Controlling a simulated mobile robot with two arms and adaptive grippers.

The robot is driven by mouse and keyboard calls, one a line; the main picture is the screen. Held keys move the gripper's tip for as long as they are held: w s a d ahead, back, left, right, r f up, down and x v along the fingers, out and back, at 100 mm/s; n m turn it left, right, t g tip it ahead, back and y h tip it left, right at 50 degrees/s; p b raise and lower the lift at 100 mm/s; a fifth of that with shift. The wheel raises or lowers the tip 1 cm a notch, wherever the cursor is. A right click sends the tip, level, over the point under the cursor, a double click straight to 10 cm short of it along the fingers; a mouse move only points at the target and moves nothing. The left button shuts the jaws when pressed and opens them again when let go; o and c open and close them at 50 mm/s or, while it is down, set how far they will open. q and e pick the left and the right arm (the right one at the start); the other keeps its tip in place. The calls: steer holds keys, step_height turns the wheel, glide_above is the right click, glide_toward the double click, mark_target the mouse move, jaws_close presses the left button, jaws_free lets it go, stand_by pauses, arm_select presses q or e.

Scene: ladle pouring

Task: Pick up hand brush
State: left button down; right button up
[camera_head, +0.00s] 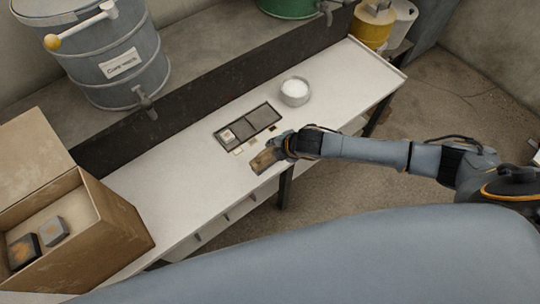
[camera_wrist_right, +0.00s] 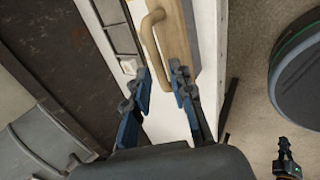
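The hand brush is most likely the wooden block with a curved handle (camera_wrist_right: 178,30) in the right wrist view. It lies on the white table by its edge. In the head view, a brown piece (camera_head: 264,160) shows at the tip of my right arm. My right gripper (camera_wrist_right: 160,80) is open, with its two blue fingers apart.
A dark divided tray (camera_head: 233,120) and a round container with white contents (camera_head: 294,92) stand on the white table (camera_head: 180,190). A cardboard box (camera_head: 115,215) is at the left. A grey metal drum (camera_head: 115,70) stands behind. The table's front left stretch is clear.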

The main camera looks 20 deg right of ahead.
mark_target(263, 160)
steer(key=shift+w+x, duration=0.2)
steer(key=shift+x, duration=2.05)
steer(key=shift+d, duration=0.2)
steer(key=shift+c, duration=0.2)
jaws_close()
